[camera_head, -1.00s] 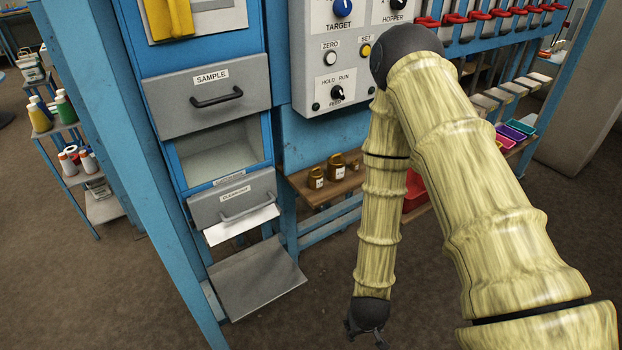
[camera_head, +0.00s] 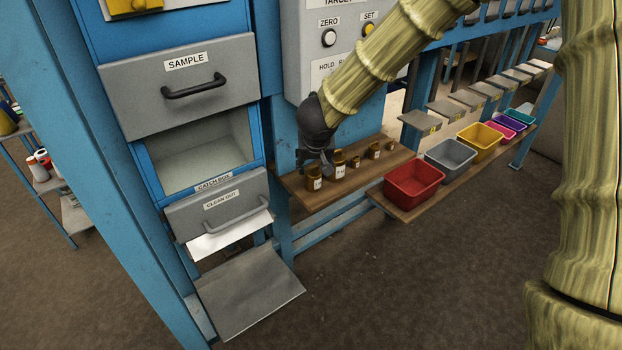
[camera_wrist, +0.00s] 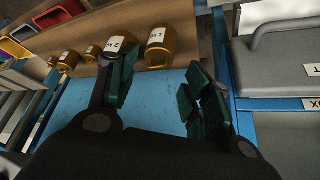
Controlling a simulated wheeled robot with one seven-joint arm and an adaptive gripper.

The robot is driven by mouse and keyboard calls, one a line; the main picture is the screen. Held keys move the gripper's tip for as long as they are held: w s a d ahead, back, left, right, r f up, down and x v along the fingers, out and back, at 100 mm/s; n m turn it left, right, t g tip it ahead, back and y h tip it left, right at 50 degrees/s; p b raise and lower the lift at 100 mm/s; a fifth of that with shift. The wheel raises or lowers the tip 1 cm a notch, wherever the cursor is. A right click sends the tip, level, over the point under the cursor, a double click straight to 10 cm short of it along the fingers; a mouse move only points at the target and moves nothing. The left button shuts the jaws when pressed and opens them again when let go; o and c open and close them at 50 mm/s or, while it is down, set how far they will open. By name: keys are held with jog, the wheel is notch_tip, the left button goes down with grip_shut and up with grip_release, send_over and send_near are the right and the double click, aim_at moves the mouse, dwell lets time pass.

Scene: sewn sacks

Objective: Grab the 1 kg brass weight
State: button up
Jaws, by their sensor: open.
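Several brass weights stand in a row on a wooden shelf (camera_head: 310,200). The leftmost weight (camera_head: 314,184) has a white label that seems to read 1; in the wrist view this brass weight (camera_wrist: 159,52) lies ahead, between the finger directions. A taller weight (camera_head: 338,166) beside it bears a label that looks like 2 and shows in the wrist view next to the left finger. My gripper (camera_head: 317,168) is just above and behind the two larger weights. In the wrist view my gripper (camera_wrist: 163,66) is open, with nothing between its fingers.
Smaller weights (camera_head: 374,150) stand farther right on the shelf. A red bin (camera_head: 413,184) and a grey bin (camera_head: 450,160) stand on a board to the right. The blue cabinet with the sample drawer (camera_head: 180,95) is close on the left. The floor in front is clear.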

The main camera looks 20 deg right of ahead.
aim_at(313, 173)
jog(key=x, duration=0.4)
jog(key=shift+w+d+b, duration=0.2)
jog(key=shift+w+b, duration=0.1)
jog(key=shift+x, duration=3.1)
jog(key=shift+s+a+f, duration=0.1)
jog(key=shift+c, duration=0.2)
grip_shut()
